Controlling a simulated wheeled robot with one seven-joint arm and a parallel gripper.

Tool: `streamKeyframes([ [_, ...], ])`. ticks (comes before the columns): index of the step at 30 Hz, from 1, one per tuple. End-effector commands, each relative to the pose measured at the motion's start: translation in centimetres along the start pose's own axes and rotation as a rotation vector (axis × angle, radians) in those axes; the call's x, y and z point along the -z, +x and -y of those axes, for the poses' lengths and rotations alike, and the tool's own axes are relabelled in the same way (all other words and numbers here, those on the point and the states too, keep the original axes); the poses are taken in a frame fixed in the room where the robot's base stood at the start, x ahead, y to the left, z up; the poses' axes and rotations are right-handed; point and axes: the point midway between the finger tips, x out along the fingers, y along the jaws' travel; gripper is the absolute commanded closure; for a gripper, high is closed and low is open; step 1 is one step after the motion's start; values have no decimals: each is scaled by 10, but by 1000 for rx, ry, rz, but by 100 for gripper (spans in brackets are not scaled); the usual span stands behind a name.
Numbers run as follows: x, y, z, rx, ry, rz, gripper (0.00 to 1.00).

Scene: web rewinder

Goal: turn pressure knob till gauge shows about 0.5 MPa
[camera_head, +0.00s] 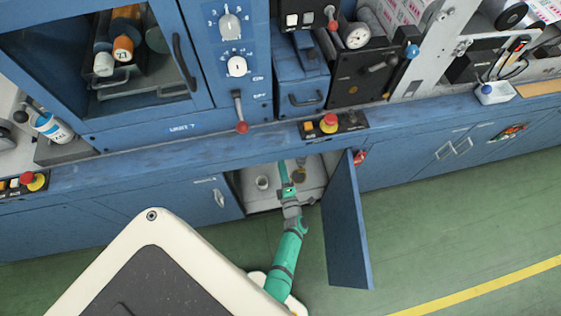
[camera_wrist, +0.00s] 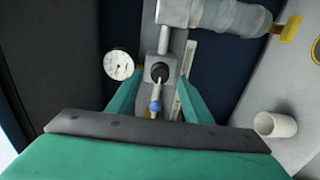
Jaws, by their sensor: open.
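In the wrist view a round white pressure gauge (camera_wrist: 119,65) with a dark rim sits at the upper left. Its needle and scale are too small to read surely. A black round knob (camera_wrist: 160,72) sits on a grey block at the centre, under a vertical rod. My gripper (camera_wrist: 160,88) is open, with one teal finger on each side of the knob's line. I cannot tell whether the fingers touch it. A small blue-tipped part (camera_wrist: 155,107) shows between the fingers, nearer the palm. In the head view my arm reaches into the open cabinet, and the knob and gauge cannot be made out.
The cabinet door (camera_head: 345,225) stands open to the right of my arm. A whitish cup (camera_wrist: 275,124) is at the right in the wrist view. A grey wrapped cylinder (camera_wrist: 230,16) crosses the top.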

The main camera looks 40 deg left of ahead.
Motion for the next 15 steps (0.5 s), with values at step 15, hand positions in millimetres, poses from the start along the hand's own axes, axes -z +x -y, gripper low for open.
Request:
streamKeyframes([
  [15,0,21,0,0,0,0,54],
])
